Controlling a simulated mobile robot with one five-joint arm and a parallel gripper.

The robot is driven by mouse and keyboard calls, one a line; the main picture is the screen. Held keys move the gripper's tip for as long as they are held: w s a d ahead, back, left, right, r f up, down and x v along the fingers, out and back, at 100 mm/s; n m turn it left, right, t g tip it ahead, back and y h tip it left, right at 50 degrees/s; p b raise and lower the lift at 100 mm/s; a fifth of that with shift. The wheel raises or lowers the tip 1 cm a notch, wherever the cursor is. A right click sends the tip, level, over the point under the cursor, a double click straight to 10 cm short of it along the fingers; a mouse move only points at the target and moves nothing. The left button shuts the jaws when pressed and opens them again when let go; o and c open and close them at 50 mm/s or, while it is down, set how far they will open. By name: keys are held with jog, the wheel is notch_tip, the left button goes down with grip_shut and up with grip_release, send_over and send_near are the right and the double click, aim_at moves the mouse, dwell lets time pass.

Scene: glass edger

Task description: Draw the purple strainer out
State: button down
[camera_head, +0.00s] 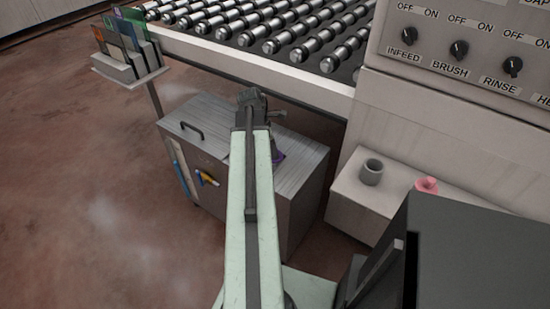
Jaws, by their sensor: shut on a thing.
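My gripper (271,153) is mostly hidden behind the arm, with only a dark part showing beside the purple. It is shut on the strainer at the cabinet's top. How far the strainer stands out of the cabinet cannot be seen.
The roller conveyor (270,62) overhangs behind the cabinet. The control panel (455,85) stands at the right. A card rack (128,62) stands at the left. The floor at left is clear.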

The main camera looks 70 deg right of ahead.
jog(key=shift+r+p, duration=0.65)
jog(key=shift+r+p, duration=3.65)
jog(key=shift+r, duration=0.1)
notch_tip(320, 180, up, 4)
jog(key=p, duration=0.4)
